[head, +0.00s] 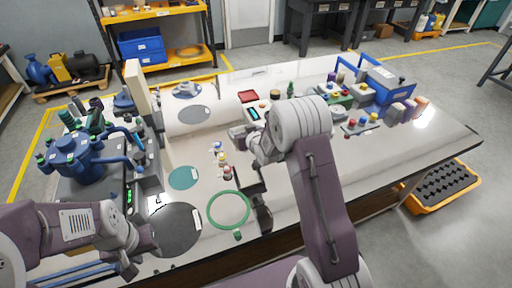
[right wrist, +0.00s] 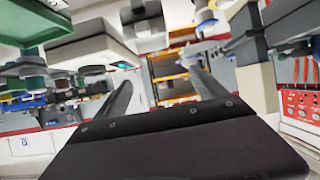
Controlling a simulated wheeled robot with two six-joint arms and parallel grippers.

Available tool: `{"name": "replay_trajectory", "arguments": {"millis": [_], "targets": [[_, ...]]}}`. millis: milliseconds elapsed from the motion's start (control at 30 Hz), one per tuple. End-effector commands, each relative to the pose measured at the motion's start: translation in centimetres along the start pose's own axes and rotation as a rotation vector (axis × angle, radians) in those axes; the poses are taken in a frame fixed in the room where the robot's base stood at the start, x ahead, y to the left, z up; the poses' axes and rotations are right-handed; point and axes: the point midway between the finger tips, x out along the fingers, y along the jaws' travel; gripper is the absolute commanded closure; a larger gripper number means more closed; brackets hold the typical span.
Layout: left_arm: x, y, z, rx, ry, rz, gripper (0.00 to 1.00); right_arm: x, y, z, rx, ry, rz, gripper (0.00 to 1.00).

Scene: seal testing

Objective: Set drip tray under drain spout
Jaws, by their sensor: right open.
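A blue pump assembly (head: 72,158) with pipes and green caps stands at the left end of the white bench. I cannot make out which part of it is the drain spout. A small red shallow tray (head: 248,96) lies flat at the bench's middle back; I cannot be sure that it is the drip tray. My right gripper (head: 240,134) is over the bench middle, in front of the red tray and apart from it. Its fingers (right wrist: 160,95) are spread with nothing between them. My left gripper (head: 140,262) is low at the front left; its jaws are unclear.
A green ring (head: 229,210) and dark round mat (head: 174,230) lie at the front. Small bottles (head: 222,160) stand mid-bench. Blue rack and several coloured containers (head: 385,85) crowd the right back. The front right of the bench is clear. An orange-rimmed crate (head: 408,205) is on the floor.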

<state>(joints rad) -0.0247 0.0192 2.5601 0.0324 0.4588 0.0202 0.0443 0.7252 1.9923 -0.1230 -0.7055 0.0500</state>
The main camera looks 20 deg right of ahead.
Motion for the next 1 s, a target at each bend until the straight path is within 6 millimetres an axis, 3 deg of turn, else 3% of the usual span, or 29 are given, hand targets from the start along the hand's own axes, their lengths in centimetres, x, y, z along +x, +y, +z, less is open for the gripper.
{"name": "replay_trajectory", "arguments": {"millis": [33,200,333,533,767,1000], "targets": [[0.9,0.0,0.1,0.0,0.0,0.0,0.64,0.7,0.2,2.0,0.003,-0.02,0.002,0.18],[1.7,0.0,0.2,0.0,0.0,0.0,0.64,1.4,0.5,4.9,0.01,-0.058,0.008,0.18],[1.6,0.0,0.2,0.0,0.0,0.0,0.64,1.5,0.6,4.7,0.01,-0.056,0.008,0.18],[1.9,0.0,0.2,0.0,0.0,0.0,0.64,4.5,0.6,4.8,0.01,-0.056,0.008,0.18],[2.0,0.0,0.2,0.0,0.0,0.0,0.64,5.7,0.7,4.7,0.01,-0.056,0.008,0.18],[2.4,-0.1,0.2,0.0,0.0,0.0,0.64,9.6,0.9,4.6,0.01,-0.056,0.008,0.18]]}}
